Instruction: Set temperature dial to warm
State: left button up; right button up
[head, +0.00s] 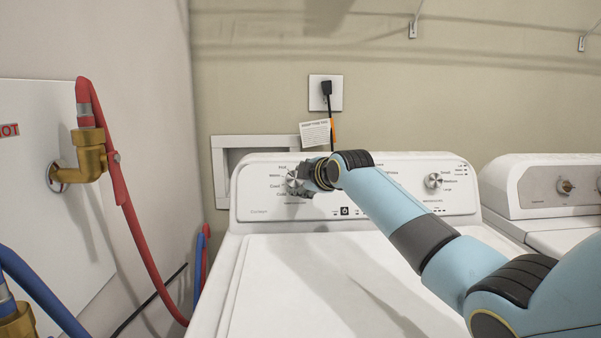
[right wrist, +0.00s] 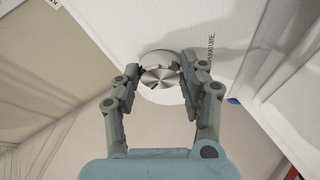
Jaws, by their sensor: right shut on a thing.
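The temperature dial (head: 293,180) is a round silver knob at the left of the washer's white control panel (head: 262,202), with printed settings to its left. In the right wrist view the dial (right wrist: 160,77) has a brushed metal face with a small dark mark, and "…RATURE" is printed beside it. My right gripper (head: 304,181) is at the dial, its fingers on either side of it. My left gripper is not in the head view.
The washer's closed white lid (head: 290,280) lies below the panel. Another silver dial (head: 433,181) is at the panel's right. A second white machine (head: 548,190) stands at the right. Red hose (head: 130,220) and brass valve (head: 88,155) are on the left wall.

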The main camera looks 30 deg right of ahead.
jog(key=shift+w+r+n+g+y+p, duration=0.15)
jog(key=shift+n+g+p, duration=0.3)
jog(key=shift+n, duration=0.6)
jog(key=shift+s+n+g+y+p, duration=0.2)
jog(key=shift+n+p, duration=0.35)
jog(key=shift+n, duration=0.5)
jog(key=o, duration=1.2)
jog(key=shift+c, duration=0.2)
jog(key=shift+d+r, duration=0.1)
jog(key=v, duration=1.1)
jog(key=shift+s+r, duration=0.25)
